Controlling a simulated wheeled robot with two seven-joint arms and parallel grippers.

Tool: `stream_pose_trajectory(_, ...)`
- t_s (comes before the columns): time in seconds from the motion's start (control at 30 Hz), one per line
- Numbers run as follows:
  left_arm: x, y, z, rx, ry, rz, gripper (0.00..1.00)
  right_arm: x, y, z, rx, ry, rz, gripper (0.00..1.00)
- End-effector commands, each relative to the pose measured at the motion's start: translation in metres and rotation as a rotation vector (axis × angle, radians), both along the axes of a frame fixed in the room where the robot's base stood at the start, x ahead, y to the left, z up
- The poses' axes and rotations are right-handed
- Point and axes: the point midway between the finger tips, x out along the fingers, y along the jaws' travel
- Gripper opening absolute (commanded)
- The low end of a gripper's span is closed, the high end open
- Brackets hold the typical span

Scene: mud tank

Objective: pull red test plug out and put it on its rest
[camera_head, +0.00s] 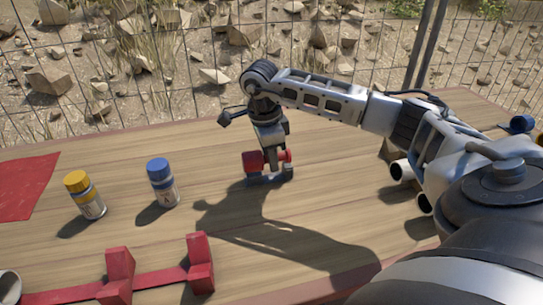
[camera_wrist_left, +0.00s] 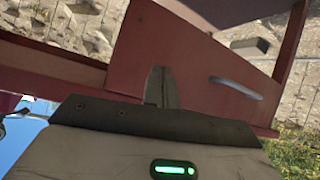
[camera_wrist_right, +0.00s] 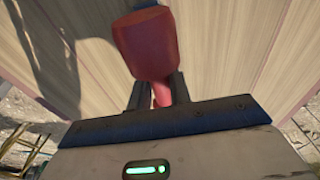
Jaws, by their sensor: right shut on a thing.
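The red test plug (camera_head: 253,161) is held sideways between the fingers of my right gripper (camera_head: 270,152), near the middle of the table. Its thick red head (camera_wrist_right: 146,45) stands out beyond the two spread fingers in the right wrist view, with a thinner red part between them. A small blue-grey bracket (camera_head: 268,180) is just under the plug on the table; I cannot tell if the plug touches it. My left gripper (camera_wrist_left: 161,88) has its fingers together with nothing seen between them. It is outside the head view.
A yellow-capped bottle (camera_head: 86,195) and a blue-capped bottle (camera_head: 162,182) stand left of the plug. A red stand (camera_head: 118,275) with uprights is at the front left. A red mat (camera_head: 25,187) lies far left. Grey pipe ends (camera_head: 402,170) lie right.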

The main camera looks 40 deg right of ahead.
Motion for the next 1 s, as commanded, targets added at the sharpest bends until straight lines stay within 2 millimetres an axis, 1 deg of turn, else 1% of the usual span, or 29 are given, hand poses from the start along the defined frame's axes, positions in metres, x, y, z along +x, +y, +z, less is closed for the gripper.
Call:
stream_pose_trajectory(0.37,-0.0001,0.0,-0.0061,0.0,0.001,0.0,0.0,0.0,-0.0002,-0.0091,0.0,0.0,0.0,0.03)
stream_pose_trajectory(0.67,0.0,-0.0001,-0.0061,0.0,0.002,0.0,0.0,0.0,-0.0002,-0.0093,0.0,0.0,0.0,0.03)
stream_pose_trajectory(0.7,0.0,-0.0001,-0.0061,0.0,0.002,0.0,0.0,0.0,-0.0002,-0.0093,0.0,0.0,0.0,0.31)
stream_pose_trajectory(0.73,0.0,-0.0001,-0.0061,0.0,0.002,0.0,0.0,0.0,-0.0002,-0.0093,0.0,0.0,0.0,0.39)
stream_pose_trajectory(0.77,0.0,-0.0001,-0.0061,0.0,0.002,0.0,0.0,0.0,-0.0001,-0.0093,0.0,0.0,0.0,0.45)
stream_pose_trajectory(1.0,0.0005,-0.0002,-0.0058,0.0,0.001,0.0,0.0,-0.0002,-0.0001,-0.0095,0.0,0.0,0.0,0.45)
